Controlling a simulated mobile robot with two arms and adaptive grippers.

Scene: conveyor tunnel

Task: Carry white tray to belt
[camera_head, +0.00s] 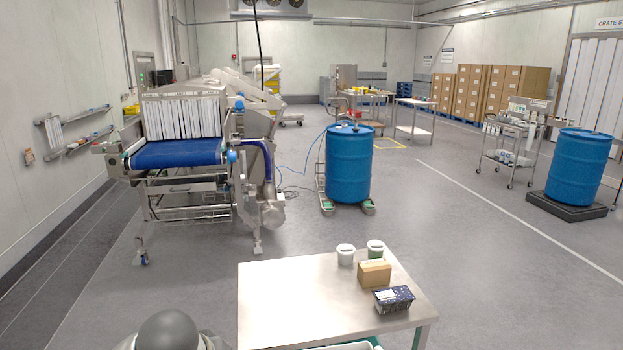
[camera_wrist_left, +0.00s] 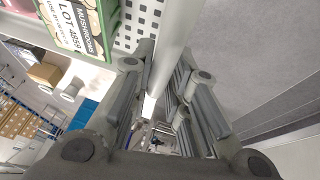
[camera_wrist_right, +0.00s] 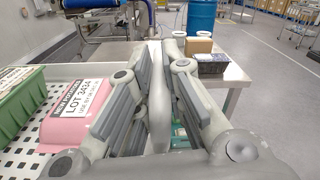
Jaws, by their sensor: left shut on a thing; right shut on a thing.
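The white tray has a perforated floor and a pale rim. It shows in the left wrist view (camera_wrist_left: 150,14) and in the right wrist view (camera_wrist_right: 80,71). My left gripper (camera_wrist_left: 162,55) is shut on its rim. My right gripper (camera_wrist_right: 157,48) is shut on another part of the rim, its fingers hiding the contact. In the tray lie a green mushroom pack (camera_wrist_left: 97,35), a pink pack (camera_wrist_right: 72,125) and a green pack (camera_wrist_right: 18,97). The blue belt (camera_head: 178,153) comes out of a strip-curtained tunnel machine at the left of the head view and looks bare.
A steel table (camera_head: 290,300) stands close in front with white tubs (camera_head: 345,255), a cardboard box (camera_head: 374,273) and a dark pack (camera_head: 394,299). A blue drum (camera_head: 348,165) stands right of the machine. The floor left of the table is clear.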

